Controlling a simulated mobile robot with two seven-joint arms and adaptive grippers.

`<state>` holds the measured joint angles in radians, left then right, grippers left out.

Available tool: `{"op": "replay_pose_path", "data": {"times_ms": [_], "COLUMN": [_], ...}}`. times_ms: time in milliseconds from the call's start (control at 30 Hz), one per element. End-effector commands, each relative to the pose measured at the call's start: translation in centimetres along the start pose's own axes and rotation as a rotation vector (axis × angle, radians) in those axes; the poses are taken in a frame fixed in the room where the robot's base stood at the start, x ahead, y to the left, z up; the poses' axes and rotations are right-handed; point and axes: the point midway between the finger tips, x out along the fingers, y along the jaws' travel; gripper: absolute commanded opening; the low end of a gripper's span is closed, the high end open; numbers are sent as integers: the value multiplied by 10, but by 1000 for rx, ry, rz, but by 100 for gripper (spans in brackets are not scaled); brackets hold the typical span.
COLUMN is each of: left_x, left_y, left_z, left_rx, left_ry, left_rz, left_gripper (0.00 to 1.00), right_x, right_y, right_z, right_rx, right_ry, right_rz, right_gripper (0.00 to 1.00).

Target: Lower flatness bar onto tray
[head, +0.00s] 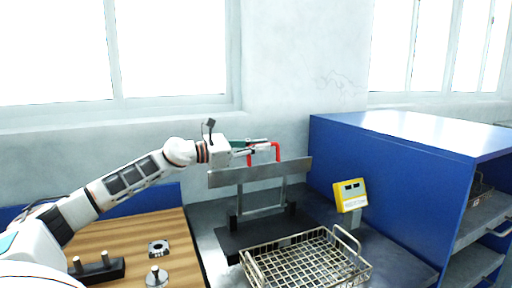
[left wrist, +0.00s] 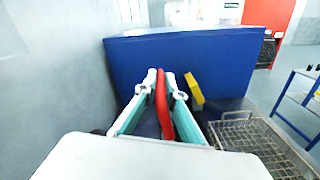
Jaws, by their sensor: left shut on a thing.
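The flatness bar (head: 258,173) is a long grey metal bar with a red handle (head: 277,152) on top. It is roughly level, at the top of a grey stand (head: 262,211); I cannot tell whether it touches the stand. My left gripper (head: 264,148) is shut on the red handle. In the left wrist view the handle (left wrist: 162,100) stands between the two fingers (left wrist: 164,88). The wire mesh tray (head: 304,262) lies in front and to the right of the stand, lower than the bar. It also shows in the left wrist view (left wrist: 243,135). My right gripper is out of view.
At left, a wooden top (head: 180,232) holds a dark block with pegs (head: 97,270) and small metal parts (head: 158,248). A wall is close behind.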

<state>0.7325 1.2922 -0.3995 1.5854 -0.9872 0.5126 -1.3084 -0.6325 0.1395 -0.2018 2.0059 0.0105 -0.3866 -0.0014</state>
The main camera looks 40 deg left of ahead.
Motion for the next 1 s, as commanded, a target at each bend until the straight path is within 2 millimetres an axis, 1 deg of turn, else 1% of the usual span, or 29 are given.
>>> {"op": "replay_pose_path", "data": {"times_ms": [33, 200, 300, 500, 700, 900, 1000], "left_x": [0, 0, 0, 0, 0, 0, 0], "left_y": [-11, -40, -55, -76, -87, -90, -90], "left_z": [-1, 6, 9, 11, 10, 9, 9], "left_rx": [37, 164, 230, 327, 379, 390, 390], "left_ry": [4, 3, 1, -1, -2, -2, -2], "left_rz": [-4, -5, -3, -1, 1, 2, 2], "left_gripper": [0, 0, 0, 0, 0, 0, 0], "right_x": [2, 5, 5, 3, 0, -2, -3], "right_y": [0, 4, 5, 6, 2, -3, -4], "right_z": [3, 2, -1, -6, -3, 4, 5], "right_rx": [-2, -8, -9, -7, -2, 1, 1], "right_ry": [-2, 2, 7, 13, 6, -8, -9], "right_rz": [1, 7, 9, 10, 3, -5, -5], "right_gripper": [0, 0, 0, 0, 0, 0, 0]}}
